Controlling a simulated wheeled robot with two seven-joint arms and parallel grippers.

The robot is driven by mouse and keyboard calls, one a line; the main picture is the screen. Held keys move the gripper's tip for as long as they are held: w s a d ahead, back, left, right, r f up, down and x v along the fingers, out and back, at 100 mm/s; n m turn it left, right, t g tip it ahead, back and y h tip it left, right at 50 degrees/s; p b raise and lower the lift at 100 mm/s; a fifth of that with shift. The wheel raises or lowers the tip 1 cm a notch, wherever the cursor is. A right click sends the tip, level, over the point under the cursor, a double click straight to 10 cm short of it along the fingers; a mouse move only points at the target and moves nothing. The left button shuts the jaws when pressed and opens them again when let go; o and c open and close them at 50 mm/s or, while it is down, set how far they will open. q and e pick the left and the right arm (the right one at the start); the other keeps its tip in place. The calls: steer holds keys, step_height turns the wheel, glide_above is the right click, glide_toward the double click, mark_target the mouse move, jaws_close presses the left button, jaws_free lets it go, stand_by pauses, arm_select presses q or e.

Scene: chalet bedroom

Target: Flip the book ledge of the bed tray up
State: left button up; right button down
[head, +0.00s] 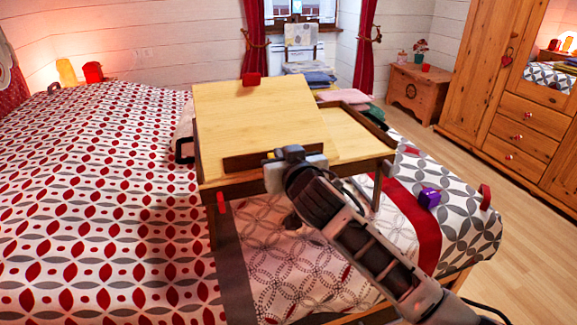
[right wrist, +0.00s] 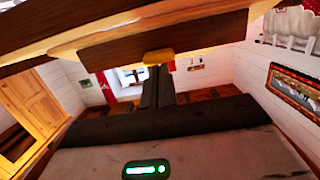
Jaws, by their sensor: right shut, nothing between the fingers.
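The bed tray (head: 225,184) stands on the bed in the middle of the head view, its pale wooden top panel (head: 250,108) tilted, with the far side higher. The book ledge (head: 243,161) is a dark brown strip along the panel's near, lower edge. My right gripper (head: 287,153) is at the ledge's right part, its fingers shut and empty; it hides some of the strip. In the right wrist view the closed dark fingers (right wrist: 158,88) point to a dark brown wooden strip (right wrist: 150,42). I cannot tell whether they touch it. My left gripper is not in view.
The patterned bed (head: 90,190) fills the left and front. A purple object (head: 429,197) lies on the bed right of the tray. A wooden chest (head: 416,90) and wardrobe (head: 520,120) stand at the right. Bare floor (head: 475,150) lies between bed and wardrobe.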

arm_select(q)
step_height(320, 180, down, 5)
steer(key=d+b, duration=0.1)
steer(key=b, duration=0.4)
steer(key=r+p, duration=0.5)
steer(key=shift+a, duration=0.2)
arm_select(e)
steer(key=s+d+r, duration=0.1)
steer(key=s+r, duration=0.1)
steer(key=s, duration=0.3)
steer(key=s+d+r+t, duration=0.1)
steer(key=s+r, duration=0.1)
steer(key=s, duration=0.4)
steer(key=shift+d+t, duration=0.3)
steer(key=shift+d, duration=0.1)
